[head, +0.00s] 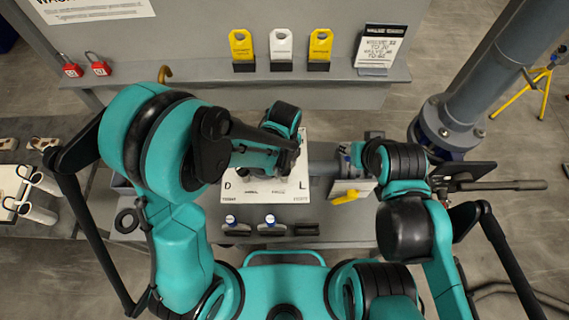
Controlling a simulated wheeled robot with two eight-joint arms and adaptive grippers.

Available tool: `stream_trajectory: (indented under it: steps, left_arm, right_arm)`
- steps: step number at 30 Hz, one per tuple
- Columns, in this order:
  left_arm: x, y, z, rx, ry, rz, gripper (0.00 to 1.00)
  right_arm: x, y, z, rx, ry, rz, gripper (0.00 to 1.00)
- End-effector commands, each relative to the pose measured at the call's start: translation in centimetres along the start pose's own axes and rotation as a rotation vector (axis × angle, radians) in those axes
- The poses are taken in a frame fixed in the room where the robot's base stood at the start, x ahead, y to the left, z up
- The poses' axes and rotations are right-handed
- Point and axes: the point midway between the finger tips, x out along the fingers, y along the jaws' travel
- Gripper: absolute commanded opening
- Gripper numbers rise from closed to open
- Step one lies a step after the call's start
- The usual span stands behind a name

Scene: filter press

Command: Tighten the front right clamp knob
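The front right clamp knob cannot be made out; my arms cover much of the filter press area. A white panel (230,195) marked D and L lies in the middle, partly under my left arm. My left gripper (287,166) is over this panel, mostly hidden by its own wrist, so its fingers are unclear. My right arm reaches in from the right, and its wrist is beside a grey horizontal cylinder (324,165) right of the panel. The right gripper's fingers cannot be made out. Contact with a knob cannot be seen for either gripper.
A yellow handle (346,197) is below the cylinder. Yellow and white tags (281,45) and a sign (379,49) stand on the back ledge. A thick grey pipe (481,75) rises at right.

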Motion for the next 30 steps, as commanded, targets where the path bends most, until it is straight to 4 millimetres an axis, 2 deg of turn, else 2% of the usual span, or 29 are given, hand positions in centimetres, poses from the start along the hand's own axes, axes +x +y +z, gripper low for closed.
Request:
stream_trajectory:
  steps: [7,8,13,14,23,30]
  left_arm:
    - [0.14,0.03,-0.01,0.0,0.0,0.0,0.6]
    - [0.14,0.03,-0.01,0.0,0.0,0.0,0.58]
    - [0.13,0.03,-0.01,0.0,0.0,0.0,0.13]
    - [0.13,0.02,-0.01,0.0,0.0,0.0,0.1]
    - [0.18,0.01,0.0,-0.021,0.0,0.0,0.1]
    - [0.3,0.02,-0.01,-0.132,0.0,-0.001,0.1]
  right_arm:
    - [-0.01,0.0,0.0,0.0,0.0,0.0,0.4]
    - [-0.01,0.0,0.0,0.0,0.0,0.0,0.4]
    - [0.0,0.0,0.0,0.0,0.0,0.0,0.4]
    - [0.0,0.0,0.0,0.0,0.0,0.0,0.4]
    - [0.18,0.0,0.13,0.0,0.0,0.0,0.4]
    - [0.98,0.0,0.7,0.0,0.0,0.0,0.4]
